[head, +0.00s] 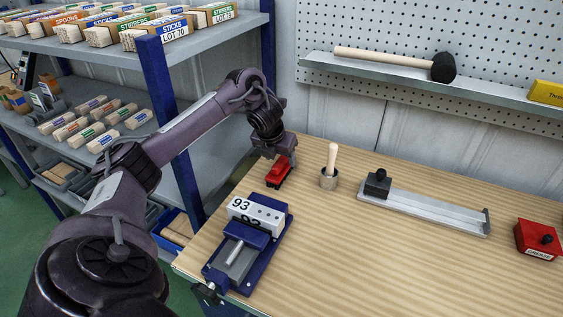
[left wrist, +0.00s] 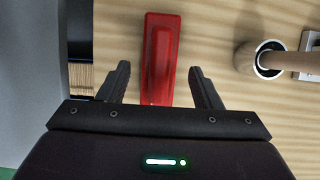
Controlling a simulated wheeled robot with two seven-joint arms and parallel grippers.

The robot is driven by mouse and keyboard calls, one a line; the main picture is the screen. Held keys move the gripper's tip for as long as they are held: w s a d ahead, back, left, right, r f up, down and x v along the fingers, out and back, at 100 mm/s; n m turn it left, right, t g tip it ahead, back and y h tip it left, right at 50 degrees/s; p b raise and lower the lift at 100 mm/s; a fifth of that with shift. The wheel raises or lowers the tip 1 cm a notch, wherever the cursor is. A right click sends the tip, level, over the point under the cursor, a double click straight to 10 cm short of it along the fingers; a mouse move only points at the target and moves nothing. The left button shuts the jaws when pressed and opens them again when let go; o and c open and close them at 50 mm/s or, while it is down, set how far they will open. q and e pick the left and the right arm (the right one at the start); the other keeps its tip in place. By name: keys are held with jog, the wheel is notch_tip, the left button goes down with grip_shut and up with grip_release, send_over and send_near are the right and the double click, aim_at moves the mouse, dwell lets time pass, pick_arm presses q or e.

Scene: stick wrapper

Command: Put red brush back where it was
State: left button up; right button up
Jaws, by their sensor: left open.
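The red brush (head: 280,171) lies on the wooden workbench (head: 420,270), near its left edge. In the left wrist view the red brush (left wrist: 161,58) shows as a long red block whose near end reaches between the two fingers. My left gripper (head: 276,152) is at the brush, with its fingers apart on either side and a gap to the brush on both sides. The left gripper (left wrist: 159,84) is open and holds nothing. The brush's bristles are not visible. My right gripper is not in view.
A round holder with a wooden-handled tool (head: 329,178) stands just right of the brush. A blue vise (head: 250,243) marked 93 is in front. A metal fixture (head: 430,208) and a red box (head: 538,240) lie farther right. A shelf rack (head: 173,110) stands left. The front right bench is clear.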

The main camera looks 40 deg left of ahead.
pick_arm(q)
jog(key=p+v, duration=0.3)
jog(key=v, duration=0.4)
jog(key=shift+s+r, duration=0.1)
jog(key=shift+r, duration=0.15)
